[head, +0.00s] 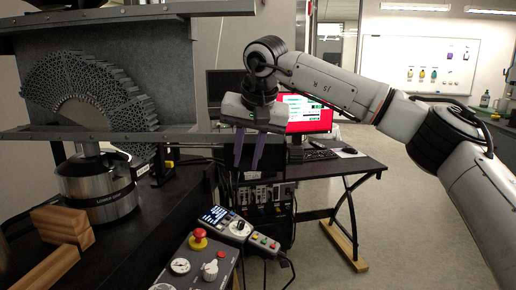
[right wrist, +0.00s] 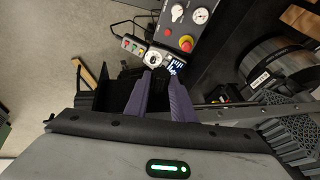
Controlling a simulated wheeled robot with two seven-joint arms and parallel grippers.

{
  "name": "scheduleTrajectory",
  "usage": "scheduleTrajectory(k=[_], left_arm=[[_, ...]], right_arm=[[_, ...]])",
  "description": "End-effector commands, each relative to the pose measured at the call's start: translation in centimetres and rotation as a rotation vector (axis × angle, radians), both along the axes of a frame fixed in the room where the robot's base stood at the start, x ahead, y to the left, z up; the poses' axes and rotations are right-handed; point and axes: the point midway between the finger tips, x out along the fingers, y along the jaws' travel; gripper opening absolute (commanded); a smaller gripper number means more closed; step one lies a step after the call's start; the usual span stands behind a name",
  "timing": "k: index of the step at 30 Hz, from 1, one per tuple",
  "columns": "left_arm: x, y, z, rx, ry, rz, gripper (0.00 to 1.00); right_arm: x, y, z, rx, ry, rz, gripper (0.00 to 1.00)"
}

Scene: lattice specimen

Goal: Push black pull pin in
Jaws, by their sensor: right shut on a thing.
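My right gripper (head: 247,165) points down beside the right end of the test machine's lower crossbar, its two purple fingers a small gap apart. In the right wrist view the fingers (right wrist: 158,78) reach toward the control panel, shut on a small dark thing between them. I cannot make out its shape, and I cannot tell whether it is the black pull pin. No separate black pull pin stands out clearly in either view. My left gripper is not in view.
A control box (head: 190,265) with a red stop button stands at the front, with a handheld pendant (head: 240,228) next to it. Wooden blocks (head: 62,225) lie at the left. A black desk (head: 320,172) with a red-screened monitor is behind. Open floor lies to the right.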

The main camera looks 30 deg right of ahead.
Motion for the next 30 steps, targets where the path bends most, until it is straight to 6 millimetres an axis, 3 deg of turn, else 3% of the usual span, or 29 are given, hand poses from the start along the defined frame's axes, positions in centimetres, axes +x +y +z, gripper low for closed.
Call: scheduleTrajectory(k=[7, 8, 11, 22, 30], left_arm=[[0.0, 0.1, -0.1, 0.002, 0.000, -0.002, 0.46], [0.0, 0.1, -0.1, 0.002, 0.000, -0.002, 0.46], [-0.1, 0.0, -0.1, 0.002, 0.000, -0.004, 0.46], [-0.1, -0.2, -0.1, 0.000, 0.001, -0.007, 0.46], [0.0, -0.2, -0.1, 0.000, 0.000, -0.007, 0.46]], right_arm=[[0.3, -0.3, 0.3, 0.000, -0.014, -0.006, 0.00], [0.2, -0.3, 0.3, -0.001, -0.015, -0.007, 0.27], [0.2, -0.3, 0.2, 0.000, -0.013, -0.007, 0.42], [-0.1, -0.2, 0.7, 0.000, -0.010, -0.005, 0.42], [-2.2, 0.2, 5.2, 0.001, -0.013, -0.003, 0.42]])
